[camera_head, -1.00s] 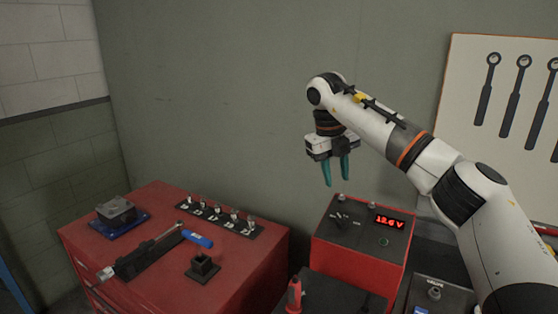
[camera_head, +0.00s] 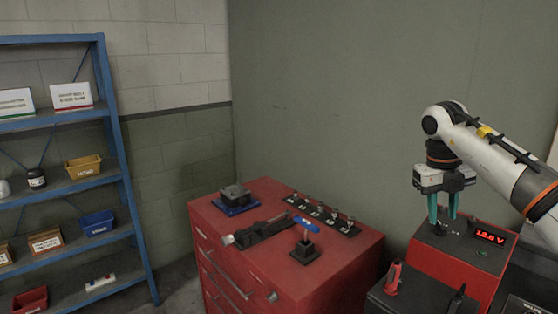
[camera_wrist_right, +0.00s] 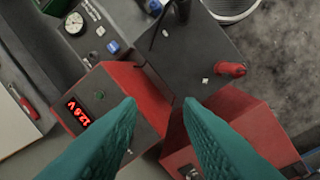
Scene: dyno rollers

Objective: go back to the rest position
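My right gripper (camera_head: 442,220) hangs fingers down at the right of the head view, with its two teal fingers apart and nothing between them. My left gripper is in neither view.
A red cabinet (camera_head: 340,275) in the middle bears a blue-based block (camera_head: 236,198), a row of small parts (camera_head: 322,213), a blue-handled tool (camera_head: 306,222) and a black socket (camera_head: 305,252). A blue shelf (camera_head: 125,185) with bins stands at left. A red-handled tool (camera_head: 393,279) is near the box.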

